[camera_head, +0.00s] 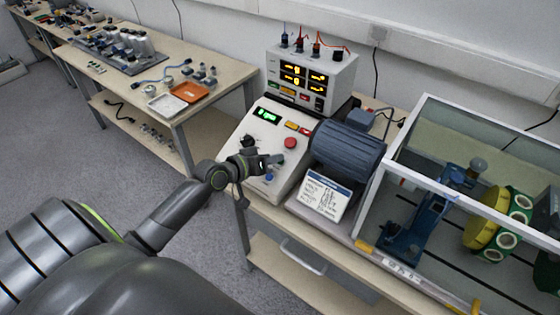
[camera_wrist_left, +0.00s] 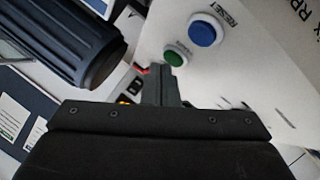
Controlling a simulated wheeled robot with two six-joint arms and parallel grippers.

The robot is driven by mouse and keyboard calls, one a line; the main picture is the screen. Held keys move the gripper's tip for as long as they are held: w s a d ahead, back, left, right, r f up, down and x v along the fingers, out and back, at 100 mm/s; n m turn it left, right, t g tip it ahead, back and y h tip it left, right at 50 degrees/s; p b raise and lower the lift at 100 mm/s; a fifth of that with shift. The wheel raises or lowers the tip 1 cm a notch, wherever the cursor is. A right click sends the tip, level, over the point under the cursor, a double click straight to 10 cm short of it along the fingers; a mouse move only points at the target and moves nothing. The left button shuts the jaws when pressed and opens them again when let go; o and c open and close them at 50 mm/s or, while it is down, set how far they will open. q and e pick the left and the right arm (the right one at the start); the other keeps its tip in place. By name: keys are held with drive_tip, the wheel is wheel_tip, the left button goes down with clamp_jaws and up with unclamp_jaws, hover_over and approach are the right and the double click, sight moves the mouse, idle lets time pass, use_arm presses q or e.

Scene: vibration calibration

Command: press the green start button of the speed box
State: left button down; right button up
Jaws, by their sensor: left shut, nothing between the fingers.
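The speed box (camera_head: 252,128) is a pale sloped console on the bench with a lit green display, a red knob (camera_head: 291,143) and a blue button (camera_head: 268,177). My left gripper (camera_head: 276,159) is over its panel, shut and empty. In the left wrist view, the closed fingertips (camera_wrist_left: 159,72) are just beside the green start button (camera_wrist_left: 175,58), on its left in the picture. Whether they touch the panel or button I cannot tell. The blue reset button (camera_wrist_left: 202,30) is up and right of the green one. In the head view I cannot make out the green button behind the gripper.
A dark blue motor (camera_head: 347,150) stands right of the box, with a printed card (camera_head: 324,196) in front. A white-framed enclosure (camera_head: 430,150) holds the rig further right. A supply unit (camera_head: 310,77) with lit displays stands behind. A side table (camera_head: 150,62) is at the back left.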

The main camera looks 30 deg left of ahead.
use_arm(q)
drive_tip(key=shift+w+f+b, duration=0.15)
drive_tip(key=shift+f+b, duration=0.2)
idle(0.7)
idle(0.4)
drive_tip(key=shift+s+r+p, duration=0.35)
drive_tip(key=shift+r+p, duration=0.35)
drive_tip(key=shift+p, duration=0.1)
drive_tip(key=r+p, duration=0.1)
drive_tip(key=s+r+p, duration=0.1)
drive_tip(key=r+p, duration=0.1)
drive_tip(key=s+r+p, duration=0.1)
drive_tip(key=shift+s+a+r+p, duration=0.1)
drive_tip(key=shift+r+p, duration=0.2)
drive_tip(key=shift+p, duration=0.1)
idle(0.5)
